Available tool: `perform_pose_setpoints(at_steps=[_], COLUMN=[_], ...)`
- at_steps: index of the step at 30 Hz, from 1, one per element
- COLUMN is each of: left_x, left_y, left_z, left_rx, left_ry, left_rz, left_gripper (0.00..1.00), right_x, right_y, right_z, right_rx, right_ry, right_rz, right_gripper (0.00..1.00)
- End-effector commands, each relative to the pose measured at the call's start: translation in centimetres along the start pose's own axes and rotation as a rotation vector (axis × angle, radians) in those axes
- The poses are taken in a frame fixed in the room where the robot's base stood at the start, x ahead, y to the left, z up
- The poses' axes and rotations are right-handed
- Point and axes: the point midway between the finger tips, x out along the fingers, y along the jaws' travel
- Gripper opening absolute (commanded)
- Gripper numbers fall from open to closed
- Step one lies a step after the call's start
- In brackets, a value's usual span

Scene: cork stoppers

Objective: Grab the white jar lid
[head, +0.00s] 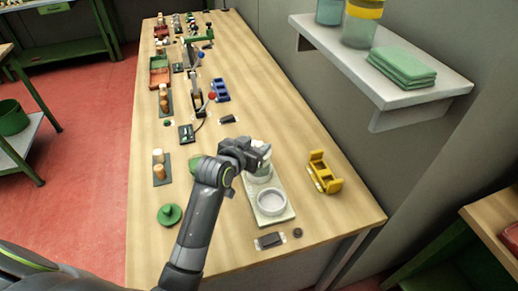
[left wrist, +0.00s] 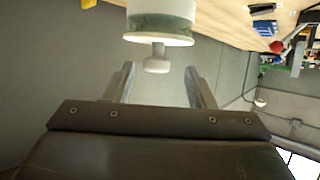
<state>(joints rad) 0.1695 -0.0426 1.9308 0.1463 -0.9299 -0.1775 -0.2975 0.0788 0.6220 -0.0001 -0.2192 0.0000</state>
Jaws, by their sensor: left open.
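The white jar lid (left wrist: 160,41) has a small round knob and shows in the left wrist view against a greenish jar (left wrist: 160,23). In the head view the jar (head: 263,169) stands at the back of a pale tray (head: 284,213), and my gripper hides much of its top. My left gripper (head: 262,150) is at the jar's top. In the left wrist view my left gripper (left wrist: 160,78) is open, with the knob just beyond and between its fingertips, apart from both. My right gripper is not in view.
A white round dish (head: 271,202) stands on the tray's front part. A yellow holder (head: 323,173) is to the right. A green knobbed disc (head: 169,214) and a dark pad with corks (head: 160,168) are to the left. A wall shelf (head: 375,80) overhangs at the right.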

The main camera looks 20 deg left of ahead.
Motion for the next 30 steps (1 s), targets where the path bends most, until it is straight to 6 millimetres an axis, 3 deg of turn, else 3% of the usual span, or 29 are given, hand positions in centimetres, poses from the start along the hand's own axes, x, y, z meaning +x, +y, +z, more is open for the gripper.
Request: perform_pose_setpoints(at_steps=[9, 19, 30], left_x=[3.3, 3.7, 3.7], left_y=[0.4, 0.4, 0.4], left_z=[0.2, 0.3, 0.3], left_rx=[0.001, 0.001, 0.001], left_ry=[-0.001, 0.0, 0.0], left_rz=[-0.001, -0.001, -0.001], left_gripper=[0.5, 0.5, 0.03], right_x=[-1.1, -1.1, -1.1], right_y=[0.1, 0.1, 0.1], right_z=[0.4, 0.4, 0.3], right_rx=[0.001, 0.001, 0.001], right_ry=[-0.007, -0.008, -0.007], right_rz=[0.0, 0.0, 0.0], right_gripper=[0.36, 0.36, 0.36])
